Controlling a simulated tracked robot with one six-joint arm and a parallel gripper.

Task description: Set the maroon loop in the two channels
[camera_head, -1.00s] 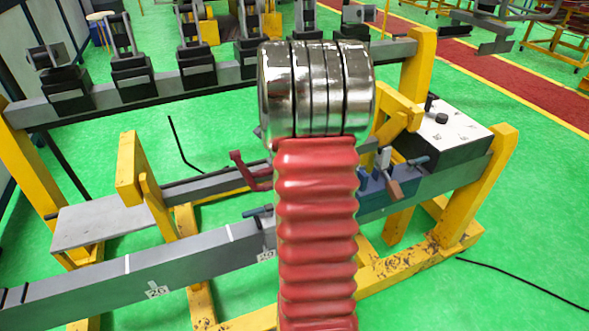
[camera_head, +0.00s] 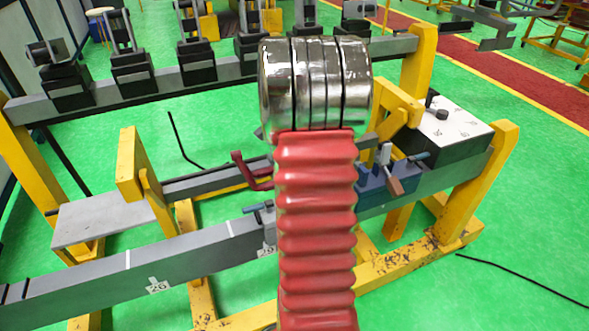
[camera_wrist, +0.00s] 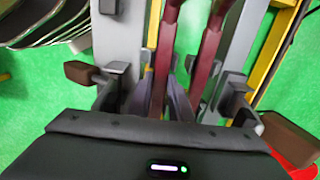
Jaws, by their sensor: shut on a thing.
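The maroon loop (camera_wrist: 206,55) shows in the wrist view as two long bars running away from my gripper (camera_wrist: 162,98). My gripper is shut on it, with the grey-purple fingers close around its near part. A grey channel bar (camera_wrist: 118,60) lies to the left of the loop and another (camera_wrist: 238,50) to the right. I cannot tell whether the loop is above or inside them. In the head view, a curved maroon end (camera_head: 250,172) shows left of my red arm, near the rear grey beam (camera_head: 200,183). My arm hides the rest.
A front grey beam (camera_head: 110,268) carries a label. A blue clamp block (camera_head: 375,182) with handles sits right of my arm. Yellow frame posts (camera_head: 136,170) stand around. A black box (camera_head: 445,135) with a white top is at right. A row of black clamps stands behind.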

